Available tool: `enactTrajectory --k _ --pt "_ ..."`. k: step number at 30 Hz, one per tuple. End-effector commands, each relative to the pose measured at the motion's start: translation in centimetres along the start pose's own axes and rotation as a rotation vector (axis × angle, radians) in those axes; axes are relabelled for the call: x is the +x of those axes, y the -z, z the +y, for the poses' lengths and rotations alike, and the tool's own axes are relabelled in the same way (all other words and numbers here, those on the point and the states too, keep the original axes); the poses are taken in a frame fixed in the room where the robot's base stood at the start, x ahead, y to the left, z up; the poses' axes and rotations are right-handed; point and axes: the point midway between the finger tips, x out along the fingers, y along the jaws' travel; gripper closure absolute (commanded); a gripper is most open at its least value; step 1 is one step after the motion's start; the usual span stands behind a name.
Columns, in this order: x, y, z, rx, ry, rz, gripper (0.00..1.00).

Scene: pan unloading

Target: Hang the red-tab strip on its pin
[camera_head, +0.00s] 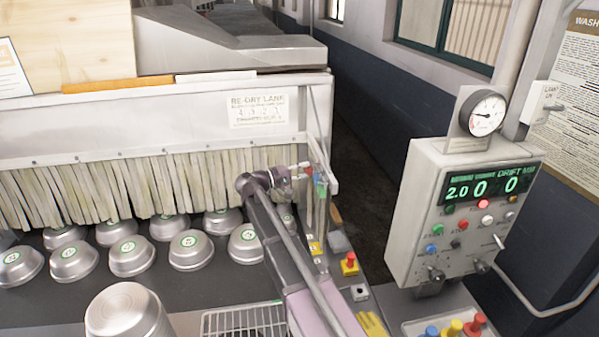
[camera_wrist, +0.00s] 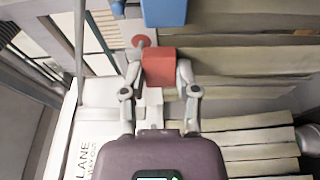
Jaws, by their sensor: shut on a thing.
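My gripper (camera_head: 299,172) is at the right end of the strip curtain, near the machine's side post. In the wrist view my gripper (camera_wrist: 159,72) has its two fingers closed around the red tab (camera_wrist: 159,66). The red tab is small in the head view (camera_head: 308,172). A round red disc (camera_wrist: 140,40), perhaps the pin's end, shows just beyond the tab; I cannot tell if the two touch. The red-tab strip's own length is mostly hidden.
Pale curtain strips (camera_head: 120,190) hang along the machine front (camera_head: 130,125). Several metal pans (camera_head: 190,250) stand on the dark belt below. A control box (camera_head: 460,215) stands at right.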

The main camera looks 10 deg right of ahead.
Motion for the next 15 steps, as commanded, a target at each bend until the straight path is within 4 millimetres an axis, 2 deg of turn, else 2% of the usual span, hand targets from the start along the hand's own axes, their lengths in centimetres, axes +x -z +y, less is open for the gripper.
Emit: enactTrajectory --k 15 --pt "2.0 -0.7 -0.4 0.001 0.005 -0.012 1.0"
